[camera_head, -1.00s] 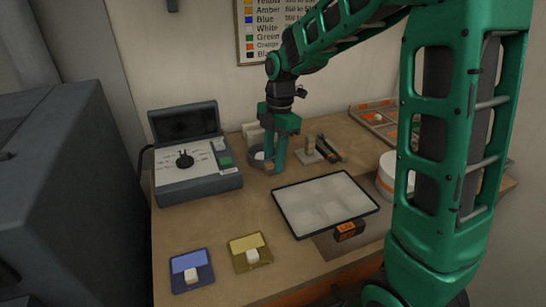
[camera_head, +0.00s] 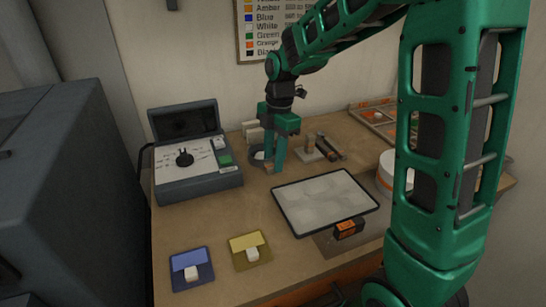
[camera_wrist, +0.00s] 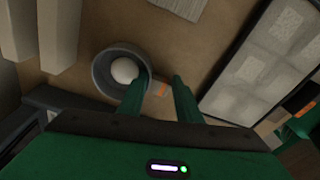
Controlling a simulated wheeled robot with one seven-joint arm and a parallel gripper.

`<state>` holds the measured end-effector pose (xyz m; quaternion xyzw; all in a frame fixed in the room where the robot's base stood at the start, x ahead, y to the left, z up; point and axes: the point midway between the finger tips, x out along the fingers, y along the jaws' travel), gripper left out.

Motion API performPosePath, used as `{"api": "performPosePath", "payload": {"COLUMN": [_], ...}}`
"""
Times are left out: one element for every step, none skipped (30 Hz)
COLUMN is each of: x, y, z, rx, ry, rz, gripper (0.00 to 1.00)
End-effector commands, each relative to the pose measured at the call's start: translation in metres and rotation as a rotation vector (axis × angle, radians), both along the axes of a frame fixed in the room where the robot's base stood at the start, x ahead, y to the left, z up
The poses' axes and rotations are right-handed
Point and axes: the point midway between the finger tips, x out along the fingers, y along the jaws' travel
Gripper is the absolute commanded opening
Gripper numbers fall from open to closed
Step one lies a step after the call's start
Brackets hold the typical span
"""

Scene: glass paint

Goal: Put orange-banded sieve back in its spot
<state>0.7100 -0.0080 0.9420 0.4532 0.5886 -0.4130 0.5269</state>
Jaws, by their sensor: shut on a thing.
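A dark grey round sieve (camera_wrist: 100,72) stands on the wooden bench, with a pale round thing (camera_wrist: 124,70) inside it. A small orange tab (camera_wrist: 160,89) shows at its right side, between my fingers. My gripper (camera_wrist: 160,78) is shut on the sieve at this side; the left finger overlaps the rim. In the head view my gripper (camera_head: 276,168) points down at the back of the bench, and the sieve (camera_head: 257,158) is partly hidden behind its fingers. I cannot tell whether the sieve touches the bench.
A grey device with an open lid (camera_head: 198,172) stands left. A white-topped black tray (camera_head: 325,200) lies in front. A white tub (camera_head: 386,172) and an orange-marked wooden rack (camera_head: 372,112) are right. Pale blocks (camera_wrist: 58,35) stand close left of the sieve.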

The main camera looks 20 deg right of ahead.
Motion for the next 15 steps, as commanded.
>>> {"api": "performPosePath", "payload": {"x": [0.0000,0.0000,0.0000,0.0000,0.0000,0.0000,0.0000,0.0001,0.0000,0.0000,0.0000,0.0000,0.0000,0.0002,0.0004], "y": [0.0000,0.0000,0.0000,0.0000,0.0000,0.0000,0.0000,0.0000,-0.0001,-0.0001,-0.0001,-0.0001,-0.0002,-0.0003,-0.0004], "z": [-0.0005,-0.0007,-0.0005,-0.0005,-0.0005,-0.0005,-0.0005,-0.0005,-0.0005,-0.0005,-0.0005,-0.0006,-0.0003,0.0003,0.0019], "rx": [0.000,0.000,0.000,0.000,0.000,0.000,0.000,0.000,0.000,0.000,0.000,0.000,0.000,0.000,0.000], "ry": [0.000,0.000,0.000,0.000,0.000,0.000,0.000,0.000,0.000,0.000,0.000,0.000,0.000,0.000,-0.001], "rz": [0.000,0.000,0.000,0.000,0.000,0.000,0.000,0.000,0.000,0.000,0.000,0.000,0.000,0.000,0.000], "gripper": [0.00,0.00,0.41,0.48,0.53,0.53,0.53,0.53,0.53,0.53,0.53,0.53,0.53,0.53,0.53]}}
